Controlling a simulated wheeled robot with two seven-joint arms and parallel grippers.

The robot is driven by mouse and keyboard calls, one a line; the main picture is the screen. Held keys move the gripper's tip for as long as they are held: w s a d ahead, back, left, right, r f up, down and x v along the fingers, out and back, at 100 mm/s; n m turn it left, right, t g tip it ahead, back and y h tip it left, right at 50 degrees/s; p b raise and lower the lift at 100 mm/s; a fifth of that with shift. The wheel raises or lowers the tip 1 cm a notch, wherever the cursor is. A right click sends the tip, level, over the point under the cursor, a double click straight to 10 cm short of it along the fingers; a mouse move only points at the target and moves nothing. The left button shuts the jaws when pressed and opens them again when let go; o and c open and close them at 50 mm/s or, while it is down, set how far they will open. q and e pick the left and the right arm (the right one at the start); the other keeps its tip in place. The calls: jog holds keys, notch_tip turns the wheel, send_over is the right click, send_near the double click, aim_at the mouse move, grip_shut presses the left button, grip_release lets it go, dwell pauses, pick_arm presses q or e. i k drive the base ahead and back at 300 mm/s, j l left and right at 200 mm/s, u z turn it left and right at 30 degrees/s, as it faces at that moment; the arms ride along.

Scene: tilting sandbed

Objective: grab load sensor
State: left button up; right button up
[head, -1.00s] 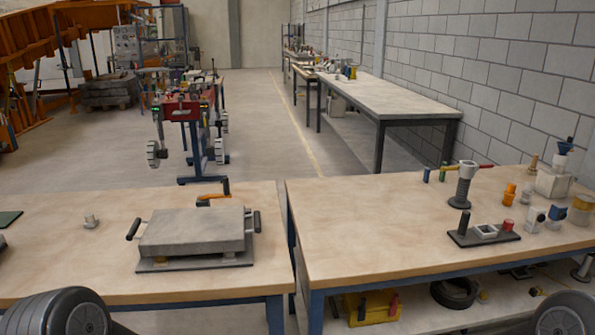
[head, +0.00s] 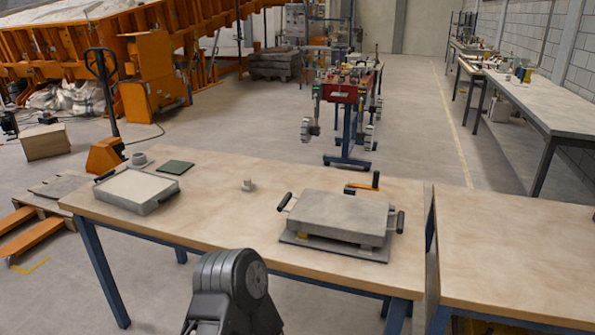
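A small light-grey stepped piece (head: 247,185) stands upright on the near wooden table (head: 215,215), left of a grey slab with two black handles (head: 345,215). It may be the load sensor, but it is too small to be sure. Nothing touches it. One of my dark arm links shows at the bottom, in front of the table edge. Neither gripper shows in the head view.
A shallow grey tray (head: 150,207) with handles, a green pad (head: 175,167) and a grey ring (head: 138,159) lie at the table's left. An orange-handled tool (head: 366,185) lies behind the slab. A second table (head: 510,255) stands right across a narrow gap.

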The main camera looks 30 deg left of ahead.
aim_at(248, 185)
jog(key=i+j+z, duration=0.2)
jog(key=j, duration=0.55)
jog(key=j+z, duration=0.15)
jog(key=j, duration=0.65)
